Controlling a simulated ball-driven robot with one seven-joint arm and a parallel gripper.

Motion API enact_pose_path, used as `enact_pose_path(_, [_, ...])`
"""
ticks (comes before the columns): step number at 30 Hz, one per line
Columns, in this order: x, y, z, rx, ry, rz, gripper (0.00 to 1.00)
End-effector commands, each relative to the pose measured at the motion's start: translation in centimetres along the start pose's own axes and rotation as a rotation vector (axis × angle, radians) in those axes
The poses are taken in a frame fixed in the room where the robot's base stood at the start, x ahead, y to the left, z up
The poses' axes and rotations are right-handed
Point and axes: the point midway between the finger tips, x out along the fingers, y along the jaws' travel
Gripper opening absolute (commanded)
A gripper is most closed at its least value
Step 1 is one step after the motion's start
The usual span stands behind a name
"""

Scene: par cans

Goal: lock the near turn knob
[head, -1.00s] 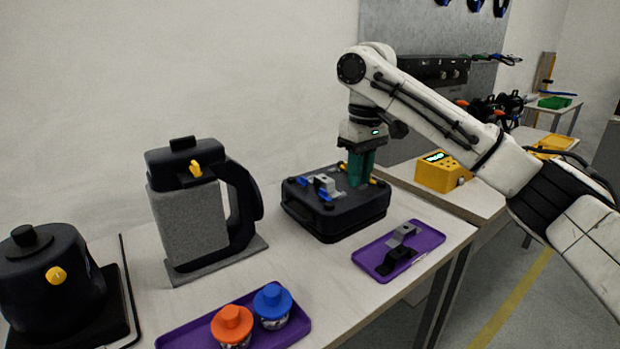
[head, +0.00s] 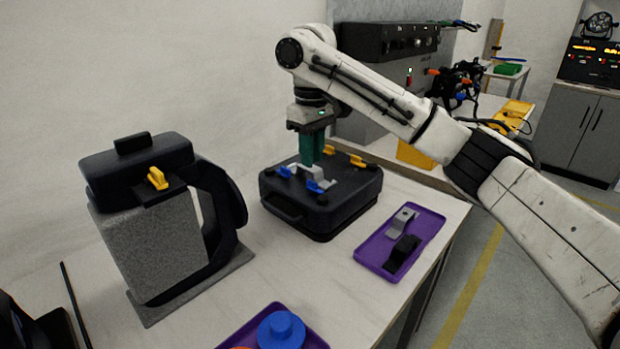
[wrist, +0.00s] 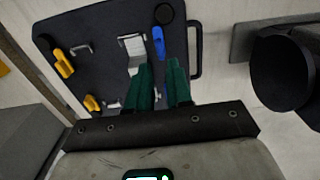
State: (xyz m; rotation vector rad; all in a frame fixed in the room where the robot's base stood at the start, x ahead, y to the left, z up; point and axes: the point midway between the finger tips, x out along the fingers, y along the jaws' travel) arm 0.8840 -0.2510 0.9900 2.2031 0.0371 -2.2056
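A black case (head: 345,197) lies on the bench with its handle toward me. Two blue turn knobs sit on its lid: one at the near edge (head: 319,187), one at the left (head: 284,172). Two yellow knobs sit farther back and right (head: 358,161) (head: 329,150). A grey bracket (head: 308,173) stands between the blue knobs. My gripper (head: 312,163), with teal fingers, points down over the lid behind the bracket. One blue knob (wrist: 158,42) shows beyond the tips; the fingers may hide the other.
A purple tray (head: 424,237) with a grey and a black clip lies right of the case. A black-and-grey jug-like device (head: 150,240) stands at left. Another purple tray (head: 312,338) with a blue-capped jar (head: 281,330) is in front. Bare bench lies between.

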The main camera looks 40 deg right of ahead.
Motion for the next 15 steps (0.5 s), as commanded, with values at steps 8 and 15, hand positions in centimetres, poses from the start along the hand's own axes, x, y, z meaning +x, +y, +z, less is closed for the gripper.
enact_pose_path(8, [4.5, 0.0, 0.0, 0.0, 0.0, 0.001, 0.2])
enact_pose_path(15, [5.8, 0.0, 0.0, -0.001, 0.001, 0.001, 0.2])
